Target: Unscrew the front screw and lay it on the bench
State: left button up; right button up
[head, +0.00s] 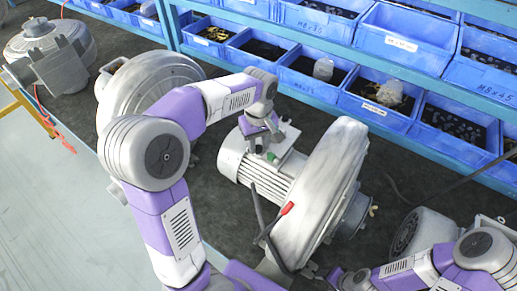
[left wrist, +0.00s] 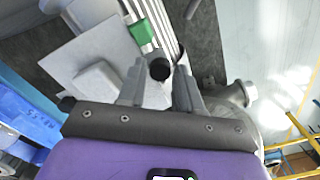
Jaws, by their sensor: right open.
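The blower (head: 335,185) lies on the bench with its ribbed motor to the left of a pale round housing. A light terminal box (head: 290,145) with a green part sits on the motor. My left gripper (head: 262,142) is over this box. In the left wrist view, the black round head of the front screw (left wrist: 159,69) sits between the fingertips of my left gripper (left wrist: 160,80), which look closed against it. Whether its thread is still in the box is hidden. My right gripper (head: 325,277) is low in the head view, open and empty, below the blower.
Other blowers stand on the dark bench (head: 215,190) at the left, with another motor (head: 425,235) at the right. Blue bins (head: 335,22) fill the rack behind.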

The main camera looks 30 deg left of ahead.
pick_arm(q)
jog(key=m, duration=0.5)
jog(key=shift+m, duration=0.3)
jog(key=m, duration=0.5)
jog(key=shift+m, duration=0.3)
jog(key=shift+c, duration=0.3)
grip_shut()
jog(key=n, duration=0.5)
jog(key=shift+n, duration=0.4)
jog(key=n, duration=0.6)
jog(key=shift+n, duration=0.3)
jog(key=n, duration=0.6)
jog(key=shift+n, duration=0.3)
jog(key=n, duration=0.6)
